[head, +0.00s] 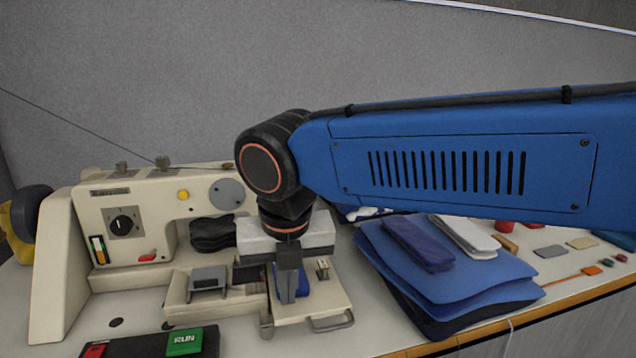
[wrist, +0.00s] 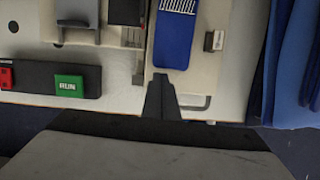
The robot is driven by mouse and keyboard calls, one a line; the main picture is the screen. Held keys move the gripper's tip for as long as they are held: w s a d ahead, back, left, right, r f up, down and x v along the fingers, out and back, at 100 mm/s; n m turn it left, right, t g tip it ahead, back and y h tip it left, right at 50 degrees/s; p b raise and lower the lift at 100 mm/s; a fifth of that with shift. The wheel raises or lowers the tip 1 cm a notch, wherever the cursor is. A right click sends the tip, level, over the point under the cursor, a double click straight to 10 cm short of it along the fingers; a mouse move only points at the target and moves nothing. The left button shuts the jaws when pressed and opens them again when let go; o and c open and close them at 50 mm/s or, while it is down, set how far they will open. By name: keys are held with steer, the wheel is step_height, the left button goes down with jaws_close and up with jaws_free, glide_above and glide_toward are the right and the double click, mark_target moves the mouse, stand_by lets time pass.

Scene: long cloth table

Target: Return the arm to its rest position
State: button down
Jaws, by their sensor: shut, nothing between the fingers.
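My blue arm reaches in from the right in the head view. My gripper (head: 287,284) hangs down from its end, above the front plate of a cream sewing machine (head: 82,243). The wrist view shows its narrow dark fingers (wrist: 160,97) together with nothing between them. In the wrist view a blue piece with a striped end (wrist: 173,45) lies on the plate just beyond the fingertips. In the head view the gripper partly hides that blue piece. I cannot tell whether the fingertips touch anything.
A black switch box with a green RUN button (head: 185,341) sits at the table's front, left of my gripper. Stacked blue cloths (head: 480,285) lie to the right, with folded navy and white pieces on top. Small coloured items lie farther right. A grey partition (head: 150,70) stands behind.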

steer(key=a+v, duration=0.1)
steer(key=v, duration=1.6)
steer(key=x, duration=1.2)
steer(key=d+x, duration=0.1)
steer(key=x, duration=0.5)
steer(key=s, duration=0.2)
steer(key=s+d, duration=0.1)
steer(key=s, duration=0.2)
steer(key=shift+s+d, duration=0.1)
steer(key=shift+s, duration=0.2)
steer(key=v, duration=1)
